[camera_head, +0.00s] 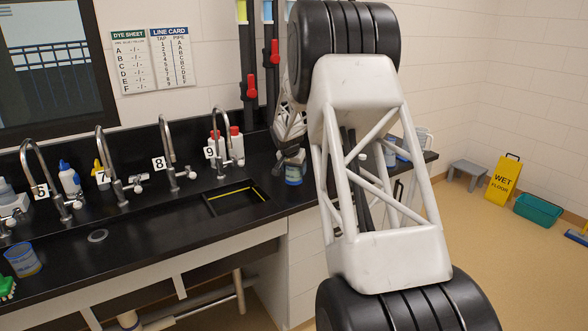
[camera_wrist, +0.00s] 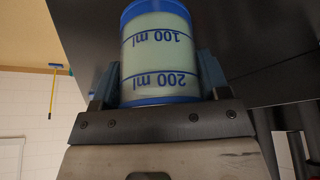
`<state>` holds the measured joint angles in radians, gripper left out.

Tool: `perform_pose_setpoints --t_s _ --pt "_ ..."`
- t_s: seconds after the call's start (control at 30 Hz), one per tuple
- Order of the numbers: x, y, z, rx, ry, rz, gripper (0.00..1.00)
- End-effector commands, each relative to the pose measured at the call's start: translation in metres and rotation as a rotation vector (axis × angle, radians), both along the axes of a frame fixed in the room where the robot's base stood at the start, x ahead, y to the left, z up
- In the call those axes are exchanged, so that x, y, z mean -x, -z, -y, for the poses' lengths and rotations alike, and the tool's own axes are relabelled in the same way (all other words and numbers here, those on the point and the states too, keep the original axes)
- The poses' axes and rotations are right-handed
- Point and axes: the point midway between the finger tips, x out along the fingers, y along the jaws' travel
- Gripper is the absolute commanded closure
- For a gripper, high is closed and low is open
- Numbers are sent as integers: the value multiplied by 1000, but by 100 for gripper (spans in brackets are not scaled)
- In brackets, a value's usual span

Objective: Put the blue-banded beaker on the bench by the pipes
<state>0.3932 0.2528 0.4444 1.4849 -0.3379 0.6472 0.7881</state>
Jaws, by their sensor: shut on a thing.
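The blue-banded beaker (camera_wrist: 157,52) fills the middle of the wrist view, with blue bands, 100 ml and 200 ml marks and pale contents. My gripper (camera_wrist: 158,82) is shut on it, with a finger on each side. In the head view the beaker (camera_head: 294,175) is at the right part of the black bench (camera_head: 262,172), below the pipes. My gripper (camera_head: 291,160) is partly hidden behind my arm there. I cannot tell whether the beaker touches the bench. The pipes (camera_head: 248,60) are dark and vertical, with red valves, on the back wall.
Several taps, some with numbered cards, line the bench, with a sink (camera_head: 237,197) in front. Bottles (camera_head: 236,140) stand near tap 9. Another beaker (camera_head: 22,262) is at the far left. A beaker (camera_head: 389,155) and a jug stand right of my arm, partly hidden.

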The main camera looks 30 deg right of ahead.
Motion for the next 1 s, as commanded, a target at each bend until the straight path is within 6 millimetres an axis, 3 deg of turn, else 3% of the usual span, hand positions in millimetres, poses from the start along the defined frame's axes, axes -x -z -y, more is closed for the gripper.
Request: perform_pose_setpoints --t_s 0.4,0.93,0.97,1.0 --pt "0 31 0 -1 0 -1 66" --pt "0 35 0 0 0 0 66" --pt "0 36 0 -1 0 -1 27" --pt "0 35 0 -1 0 -1 21"
